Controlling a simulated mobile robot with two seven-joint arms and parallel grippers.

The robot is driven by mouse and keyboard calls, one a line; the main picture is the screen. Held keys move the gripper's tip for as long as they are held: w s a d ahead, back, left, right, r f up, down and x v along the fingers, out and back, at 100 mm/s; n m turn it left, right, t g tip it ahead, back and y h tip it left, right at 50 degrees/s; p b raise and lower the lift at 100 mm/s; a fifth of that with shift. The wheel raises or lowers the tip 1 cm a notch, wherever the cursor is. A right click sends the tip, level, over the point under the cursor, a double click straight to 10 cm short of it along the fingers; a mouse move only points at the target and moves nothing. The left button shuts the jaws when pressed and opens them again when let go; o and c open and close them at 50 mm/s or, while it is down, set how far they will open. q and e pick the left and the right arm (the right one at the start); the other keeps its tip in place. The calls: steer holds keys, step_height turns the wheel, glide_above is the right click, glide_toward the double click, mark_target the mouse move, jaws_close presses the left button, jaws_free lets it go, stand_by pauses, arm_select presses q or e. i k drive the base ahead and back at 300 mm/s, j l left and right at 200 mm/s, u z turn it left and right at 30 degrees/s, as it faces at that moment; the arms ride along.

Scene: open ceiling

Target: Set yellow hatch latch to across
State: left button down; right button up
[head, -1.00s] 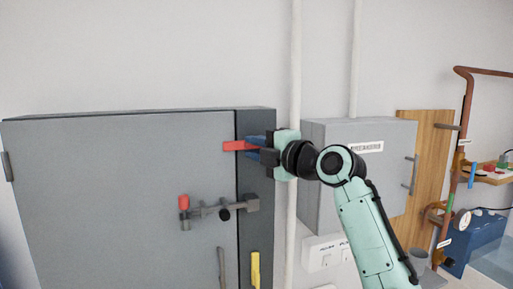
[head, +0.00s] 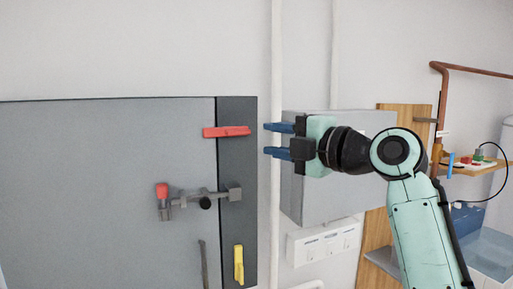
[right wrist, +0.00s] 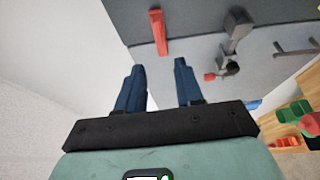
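The yellow hatch latch (head: 239,264) is at the lower part of the dark frame strip and stands upright, along the strip. A red latch (head: 226,132) higher up lies across the seam between the grey hatch door (head: 100,190) and the strip. The red latch also shows in the right wrist view (right wrist: 159,32). My right gripper (head: 267,140) is open and empty, to the right of the red latch and apart from it. Its two blue fingers show in the right wrist view (right wrist: 158,75) with nothing between them. The left gripper is not in view.
A red-knobbed bolt handle (head: 200,197) sits on the door between the two latches. A pale vertical pipe (head: 275,200) runs just right of the hatch. A grey wall box (head: 300,200) and white switches (head: 325,243) are beyond it.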

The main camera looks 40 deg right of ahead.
mark_target(239, 268)
steer(key=k+j, duration=0.25)
steer(key=j, duration=0.2)
steer(key=k+j, duration=0.25)
steer(key=j, duration=0.15)
steer(key=k+j, duration=0.25)
steer(key=j, duration=0.2)
steer(key=k+j, duration=0.2)
steer(key=j, duration=0.25)
